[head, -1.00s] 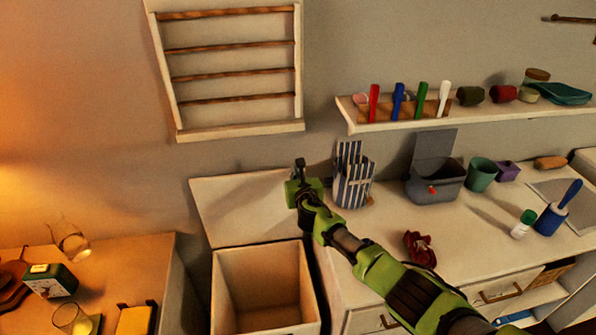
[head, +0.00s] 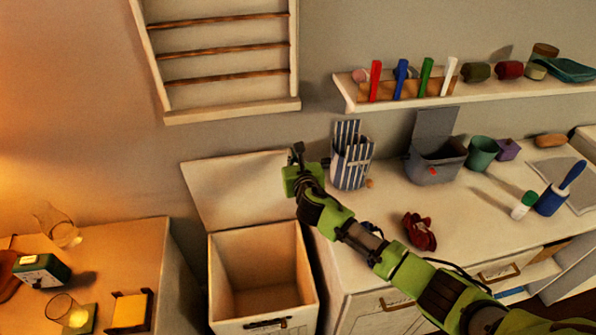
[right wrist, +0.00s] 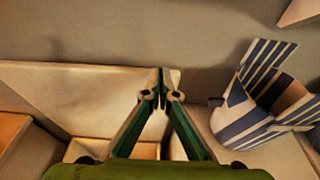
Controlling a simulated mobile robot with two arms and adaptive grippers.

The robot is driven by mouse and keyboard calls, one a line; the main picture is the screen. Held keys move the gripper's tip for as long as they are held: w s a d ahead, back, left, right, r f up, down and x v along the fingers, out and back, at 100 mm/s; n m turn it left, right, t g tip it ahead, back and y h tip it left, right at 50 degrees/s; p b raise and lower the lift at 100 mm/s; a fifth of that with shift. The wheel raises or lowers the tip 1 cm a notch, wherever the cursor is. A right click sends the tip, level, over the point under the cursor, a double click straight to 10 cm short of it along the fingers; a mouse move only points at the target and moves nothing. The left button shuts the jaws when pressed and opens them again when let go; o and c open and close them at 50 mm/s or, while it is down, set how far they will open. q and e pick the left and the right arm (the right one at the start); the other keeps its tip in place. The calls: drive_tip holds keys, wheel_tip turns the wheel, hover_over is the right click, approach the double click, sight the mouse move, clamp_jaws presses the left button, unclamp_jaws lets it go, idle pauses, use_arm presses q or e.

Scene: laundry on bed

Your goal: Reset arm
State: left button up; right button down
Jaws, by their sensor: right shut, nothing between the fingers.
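My right gripper (head: 298,150) is raised in front of the open lid (head: 235,185) of a white hamper (head: 262,325), left of a blue-and-white striped bag (head: 352,165). In the right wrist view its fingers (right wrist: 161,92) meet at the tips with nothing between them. My green right arm reaches in from the lower right, over the white counter. My left gripper does not show in the head view.
The counter (head: 395,265) holds a dark red cloth (head: 418,231), a grey box with a raised lid (head: 433,165), a green cup (head: 482,153) and a blue lint roller (head: 553,198). A shelf (head: 420,104) runs above. A bedside table (head: 140,255) with a clock stands at the left.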

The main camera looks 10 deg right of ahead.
drive_tip(key=s+d+f+m+g, duration=0.35)
drive_tip(key=s+m, duration=0.75)
drive_tip(key=s, duration=0.5)
drive_tip(key=s+d+f+m+g, duration=0.2)
drive_tip(key=s+f+m+g, duration=0.2)
drive_tip(key=s+m, duration=1.05)
drive_tip(key=s+d+f+m+g, duration=0.3)
drive_tip(key=s+m, duration=0.6)
drive_tip(key=s, duration=0.9)
wheel_tip(320, 180, down, 26)
drive_tip(key=s+a+g+b, duration=0.1)
drive_tip(key=g+b, duration=0.1)
drive_tip(key=g, duration=0.1)
drive_tip(key=s+d+f, duration=0.3)
drive_tip(key=s+f, duration=1.5)
drive_tip(key=f, duration=0.1)
drive_tip(key=shift+n+g+b, duration=0.35)
drive_tip(key=shift+n+b, duration=0.05)
drive_tip(key=shift+n, duration=0.05)
drive_tip(key=shift+f, duration=0.1)
